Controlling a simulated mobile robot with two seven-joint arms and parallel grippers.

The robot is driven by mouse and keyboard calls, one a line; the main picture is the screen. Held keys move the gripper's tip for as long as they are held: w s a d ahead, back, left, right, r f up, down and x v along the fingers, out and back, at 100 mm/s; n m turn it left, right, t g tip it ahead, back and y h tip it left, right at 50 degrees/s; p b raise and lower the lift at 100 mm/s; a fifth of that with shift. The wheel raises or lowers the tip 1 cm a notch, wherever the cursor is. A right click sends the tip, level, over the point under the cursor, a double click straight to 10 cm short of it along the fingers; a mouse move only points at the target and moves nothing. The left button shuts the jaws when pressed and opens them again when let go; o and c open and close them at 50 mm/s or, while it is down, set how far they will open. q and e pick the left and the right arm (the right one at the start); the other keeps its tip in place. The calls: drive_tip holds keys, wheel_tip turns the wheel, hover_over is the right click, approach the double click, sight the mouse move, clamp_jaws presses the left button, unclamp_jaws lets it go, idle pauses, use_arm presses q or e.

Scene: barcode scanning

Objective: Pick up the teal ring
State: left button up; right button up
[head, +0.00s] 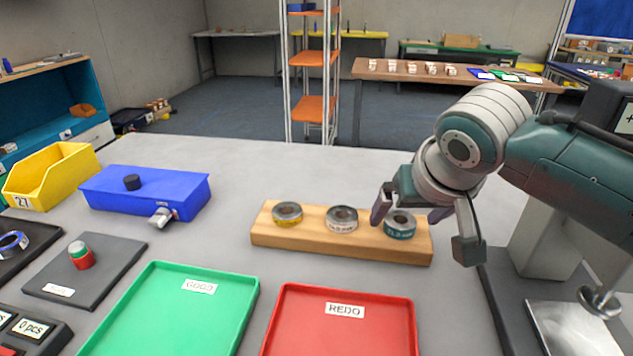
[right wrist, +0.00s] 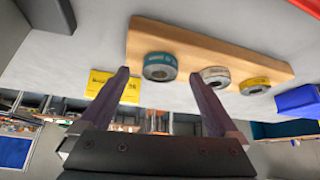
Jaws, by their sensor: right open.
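My left gripper is not in view.
A green tray (head: 150,338) and a red tray (head: 403,330) lie in front of the block. A blue box (head: 185,202), a yellow bin (head: 68,172) and a dark plate (head: 115,268) with a red-green object are at left.

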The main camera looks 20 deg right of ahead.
drive_tip(key=shift+x, duration=1)
drive_tip(key=shift+r, duration=0.1)
clamp_jaws()
